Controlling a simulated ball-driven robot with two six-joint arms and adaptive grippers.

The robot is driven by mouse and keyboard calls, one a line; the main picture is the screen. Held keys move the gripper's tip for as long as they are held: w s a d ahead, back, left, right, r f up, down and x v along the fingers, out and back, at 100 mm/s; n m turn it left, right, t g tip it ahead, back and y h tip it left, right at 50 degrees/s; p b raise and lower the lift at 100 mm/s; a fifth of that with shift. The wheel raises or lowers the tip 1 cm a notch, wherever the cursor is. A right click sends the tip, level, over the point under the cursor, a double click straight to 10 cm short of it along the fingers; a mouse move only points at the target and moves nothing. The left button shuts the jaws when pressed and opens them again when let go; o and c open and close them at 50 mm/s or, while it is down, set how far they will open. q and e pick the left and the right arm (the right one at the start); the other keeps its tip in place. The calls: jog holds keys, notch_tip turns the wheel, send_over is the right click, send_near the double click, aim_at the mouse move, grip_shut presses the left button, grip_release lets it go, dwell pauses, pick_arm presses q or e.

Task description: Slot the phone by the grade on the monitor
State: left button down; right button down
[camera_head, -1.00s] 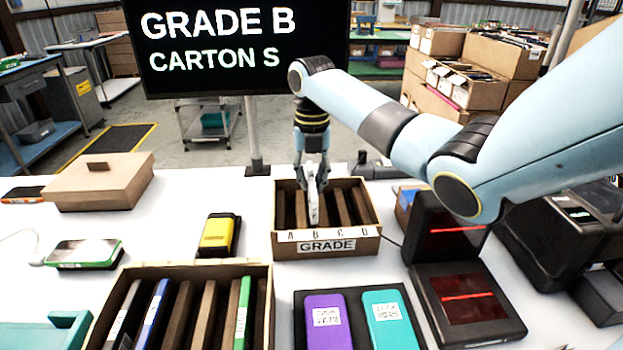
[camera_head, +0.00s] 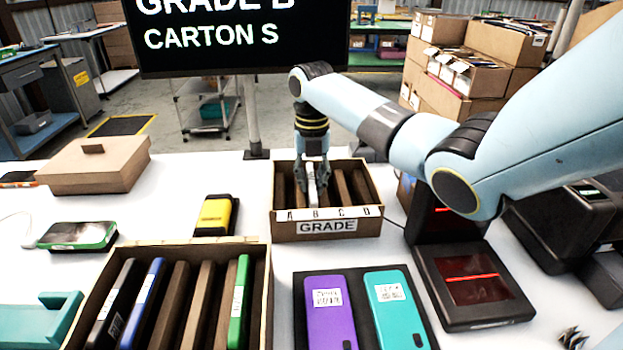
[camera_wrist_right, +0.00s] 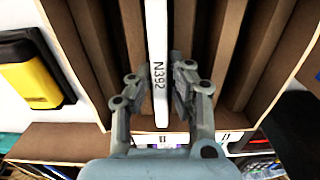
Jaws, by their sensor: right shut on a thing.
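The monitor (camera_head: 240,40) reads "GRADE B" (top cut off) and "CARTON S". The carton (camera_head: 326,228) marked "GRADE" has brown dividers and slots lettered A, B, C, D. My right gripper (camera_head: 314,186) points down over it, shut on a phone (camera_head: 311,190) held on edge. The phone's pale edge is between the dividers, in line with the letter B; its lower part is hidden by the front wall. In the right wrist view the phone (camera_wrist_right: 158,60) shows "N392" on its edge, between the fingertips (camera_wrist_right: 158,80). My left gripper is out of view.
A larger carton (camera_head: 262,300) with several phones stands front left. A tray holds a purple phone (camera_head: 329,318) and a teal phone (camera_head: 396,310). A scanner (camera_head: 472,285) with red lines is at the right. A yellow device (camera_head: 215,216) and a lidded box (camera_head: 95,168) lie left.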

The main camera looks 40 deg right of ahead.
jog(key=shift+f, duration=0.25)
dwell(1.0)
jog(key=c, duration=1.2)
grip_release()
notch_tip(320, 180, up, 12)
notch_tip(320, 180, up, 7)
jog(key=p, duration=0.8)
